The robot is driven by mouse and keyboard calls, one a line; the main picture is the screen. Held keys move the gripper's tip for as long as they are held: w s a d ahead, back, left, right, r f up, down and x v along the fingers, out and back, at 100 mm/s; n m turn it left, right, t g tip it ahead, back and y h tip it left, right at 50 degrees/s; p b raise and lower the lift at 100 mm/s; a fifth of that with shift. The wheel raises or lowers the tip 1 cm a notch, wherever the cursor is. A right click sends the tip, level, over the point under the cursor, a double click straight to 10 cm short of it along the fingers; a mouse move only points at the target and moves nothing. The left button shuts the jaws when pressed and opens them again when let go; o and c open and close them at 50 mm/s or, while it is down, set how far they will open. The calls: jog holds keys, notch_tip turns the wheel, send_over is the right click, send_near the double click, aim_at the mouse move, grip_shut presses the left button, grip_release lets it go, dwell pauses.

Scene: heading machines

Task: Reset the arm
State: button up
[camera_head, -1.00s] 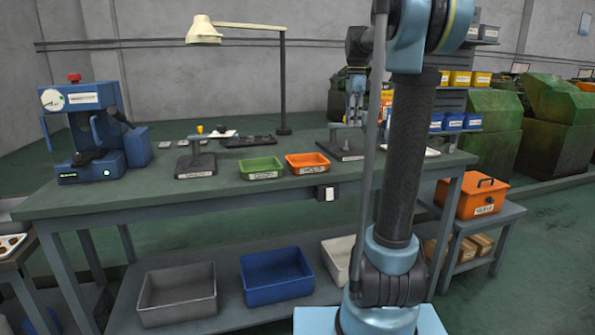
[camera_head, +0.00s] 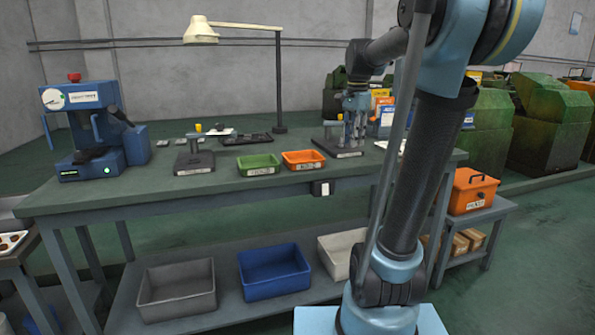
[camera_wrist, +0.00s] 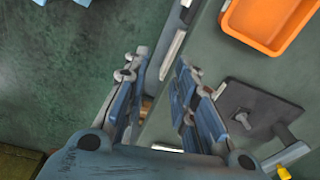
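My gripper (camera_head: 353,138) hangs with its fingers pointing down over the right part of the workbench (camera_head: 120,195), near a dark stand base (camera_head: 347,153). In the wrist view its two blue-grey fingers (camera_wrist: 160,85) are spread with a clear gap. Nothing is held between them; the bench edge and green floor show through the gap. The stand with its dark plate (camera_wrist: 250,112) lies to the right of the fingers there. The orange bin (camera_wrist: 270,18) shows at the top right of that view.
On the bench are a blue press (camera_head: 88,130), a green bin (camera_head: 258,166), an orange bin (camera_head: 304,161) and a lamp (camera_head: 279,85). Grey (camera_head: 177,290) and blue (camera_head: 274,273) crates sit on the lower shelf. An orange toolbox (camera_head: 470,192) stands to the right.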

jog(key=s+f+n+t, duration=0.1)
jog(key=s+f+n, duration=1.2)
jog(key=s+f, duration=1.1)
jog(key=shift+s+d+f+t, duration=0.15)
jog(key=shift+s+f+t, duration=0.15)
jog(key=shift+f, duration=0.2)
jog(key=shift+w+f, duration=0.2)
jog(key=shift+w, duration=0.25)
